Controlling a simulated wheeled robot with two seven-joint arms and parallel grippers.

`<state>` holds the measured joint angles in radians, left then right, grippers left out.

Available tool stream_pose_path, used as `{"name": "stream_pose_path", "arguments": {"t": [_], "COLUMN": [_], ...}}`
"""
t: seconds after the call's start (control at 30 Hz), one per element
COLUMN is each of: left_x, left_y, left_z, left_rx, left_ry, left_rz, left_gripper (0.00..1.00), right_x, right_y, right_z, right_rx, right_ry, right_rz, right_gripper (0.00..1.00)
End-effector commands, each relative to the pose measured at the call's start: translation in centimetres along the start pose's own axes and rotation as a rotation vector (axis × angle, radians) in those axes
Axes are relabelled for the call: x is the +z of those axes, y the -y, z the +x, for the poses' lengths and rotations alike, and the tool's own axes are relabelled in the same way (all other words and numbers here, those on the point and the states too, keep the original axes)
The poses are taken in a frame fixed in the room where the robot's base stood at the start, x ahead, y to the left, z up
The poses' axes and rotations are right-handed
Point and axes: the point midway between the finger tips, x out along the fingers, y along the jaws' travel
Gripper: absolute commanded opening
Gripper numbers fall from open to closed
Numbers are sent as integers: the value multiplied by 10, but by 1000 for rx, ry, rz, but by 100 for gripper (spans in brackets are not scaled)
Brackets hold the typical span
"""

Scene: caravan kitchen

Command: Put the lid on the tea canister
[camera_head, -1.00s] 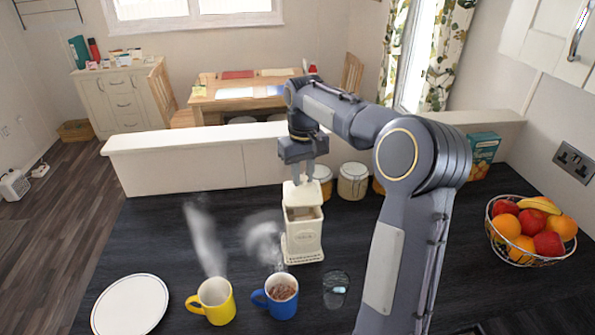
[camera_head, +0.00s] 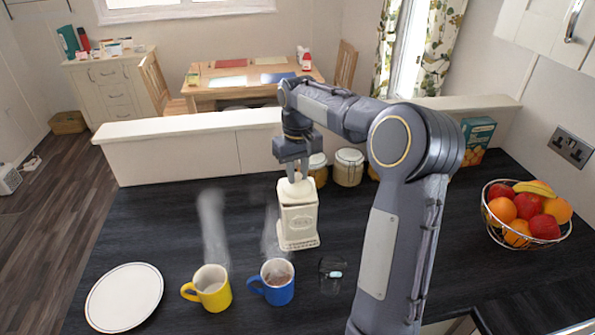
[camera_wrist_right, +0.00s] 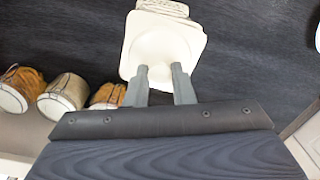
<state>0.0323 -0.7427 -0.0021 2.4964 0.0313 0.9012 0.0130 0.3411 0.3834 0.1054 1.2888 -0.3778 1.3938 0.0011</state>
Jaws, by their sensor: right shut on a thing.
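The cream tea canister (camera_head: 298,222) stands upright on the dark counter behind the blue mug. Its cream lid (camera_head: 296,190) sits at the top of the canister, and no open mouth shows in the head view. My right gripper (camera_head: 297,178) is above it, pointing down, shut on the lid's knob. In the right wrist view the lid (camera_wrist_right: 175,45) shows as a pale square between and beyond the fingertips (camera_wrist_right: 159,75). It covers most of the canister, so whether it is fully seated is hard to tell. My left gripper is not in view.
A blue mug (camera_head: 278,288), a yellow mug (camera_head: 212,294), both steaming, and a glass (camera_head: 331,276) stand in front. A white plate (camera_head: 124,297) lies left. Jars (camera_head: 348,168) stand behind, near the low partition (camera_head: 190,150). A fruit basket (camera_head: 528,215) is at right.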

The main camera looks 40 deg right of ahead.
Motion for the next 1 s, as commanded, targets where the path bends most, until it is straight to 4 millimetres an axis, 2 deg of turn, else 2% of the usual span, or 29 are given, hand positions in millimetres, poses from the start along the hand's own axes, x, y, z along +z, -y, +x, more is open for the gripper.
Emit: {"name": "stream_pose_path", "arguments": {"t": [1.0], "left_x": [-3], "left_y": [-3], "left_z": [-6], "left_rx": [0], "left_ry": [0], "left_rz": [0], "left_gripper": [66], "right_x": [0], "right_y": [0], "right_z": [-1], "right_rx": [0], "right_ry": [0], "right_rz": [0], "right_gripper": [0]}}
